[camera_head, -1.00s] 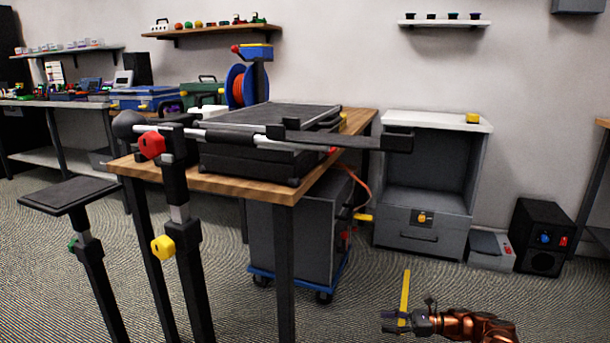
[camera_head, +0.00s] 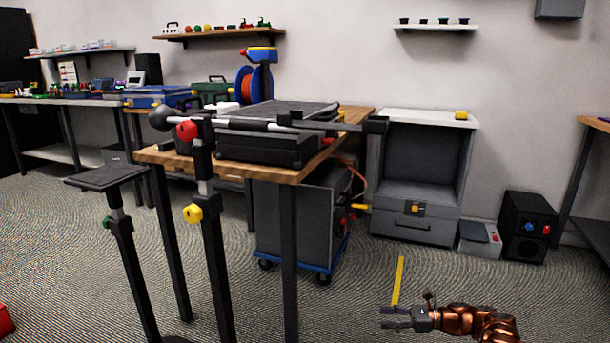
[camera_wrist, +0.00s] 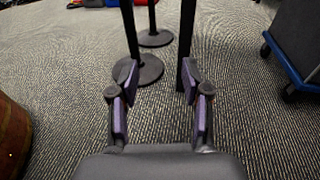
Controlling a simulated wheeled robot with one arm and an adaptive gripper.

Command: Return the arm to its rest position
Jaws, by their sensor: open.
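My gripper (camera_head: 386,318) is at the bottom right of the head view, at the end of my copper-coloured arm. It is held out over the patterned carpet, apart from the furniture. In the wrist view my gripper (camera_wrist: 157,92) shows two purple-padded fingers spread apart with nothing between them. Beyond the fingers are dark stand poles and round bases (camera_wrist: 138,70) on the floor. A yellow strip (camera_head: 400,281) shows just above my gripper in the head view; I cannot tell whether it touches it.
A wooden workbench (camera_head: 210,171) with a black case (camera_head: 265,147) stands at centre left. Black stands (camera_head: 207,240) are in front of it. A grey cart (camera_head: 300,225) on a blue wheeled base sits beneath. A grey cabinet (camera_head: 405,225) and a black speaker (camera_head: 527,225) stand behind. Carpet at right is clear.

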